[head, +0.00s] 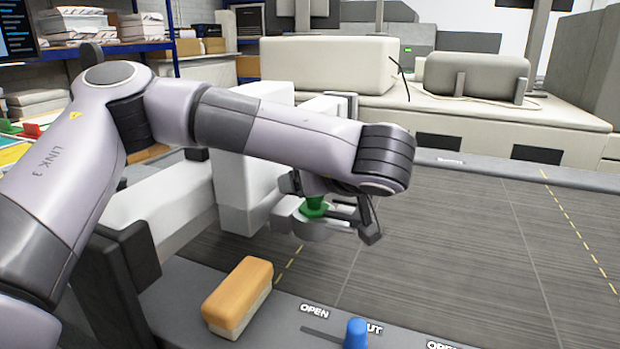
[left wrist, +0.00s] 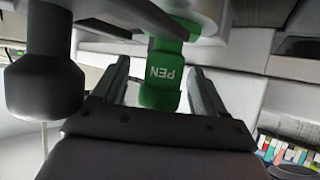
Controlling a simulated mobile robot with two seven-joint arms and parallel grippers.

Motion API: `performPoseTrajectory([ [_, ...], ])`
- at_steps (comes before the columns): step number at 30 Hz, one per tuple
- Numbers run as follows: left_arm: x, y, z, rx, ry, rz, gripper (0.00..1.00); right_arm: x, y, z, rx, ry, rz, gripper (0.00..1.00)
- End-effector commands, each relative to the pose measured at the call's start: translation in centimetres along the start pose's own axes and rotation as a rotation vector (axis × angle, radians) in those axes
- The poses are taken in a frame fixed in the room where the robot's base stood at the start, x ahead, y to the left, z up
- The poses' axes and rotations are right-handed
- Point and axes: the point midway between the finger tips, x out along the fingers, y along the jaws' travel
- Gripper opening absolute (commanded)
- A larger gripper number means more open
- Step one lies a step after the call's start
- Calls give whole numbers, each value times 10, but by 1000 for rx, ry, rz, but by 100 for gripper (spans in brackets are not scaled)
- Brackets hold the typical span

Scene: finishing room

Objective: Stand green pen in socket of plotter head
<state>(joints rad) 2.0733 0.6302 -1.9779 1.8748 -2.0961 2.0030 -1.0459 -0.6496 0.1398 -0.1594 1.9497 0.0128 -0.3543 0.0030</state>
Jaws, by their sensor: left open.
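The green pen (head: 314,207) stands upright in the round grey socket of the plotter head (head: 312,229). In the left wrist view the green pen (left wrist: 160,80), marked PEN, reaches into the pale holder (left wrist: 192,12). My left gripper (head: 328,206) is at the pen, its jaws open. In the left wrist view my left gripper (left wrist: 159,68) has one finger on each side of the pen, with a visible gap on both sides. The pen's lower end is hidden in the socket. My right gripper is out of view.
An orange-and-white block (head: 237,298) lies on the plotter's front edge, near a blue knob (head: 355,334) and an OPEN/CUT label. The dark plotter bed (head: 470,250) is clear to the right. The white gantry (head: 240,185) stands behind my left arm.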

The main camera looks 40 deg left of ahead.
Motion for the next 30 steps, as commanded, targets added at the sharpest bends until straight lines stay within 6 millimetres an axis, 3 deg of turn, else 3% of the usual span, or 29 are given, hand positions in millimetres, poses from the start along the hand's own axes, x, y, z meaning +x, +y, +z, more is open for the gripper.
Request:
performPoseTrajectory([
  [5, 0, 0, 0, 0, 0, 0, 72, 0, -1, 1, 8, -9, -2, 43],
  [8, 0, 0, 0, 0, 0, 0, 72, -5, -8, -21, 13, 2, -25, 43],
  [18, -59, 1, -1, 0, 4, 3, 72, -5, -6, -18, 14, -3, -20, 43],
  [30, -72, 0, 0, 0, 0, -1, 72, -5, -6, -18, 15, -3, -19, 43],
])
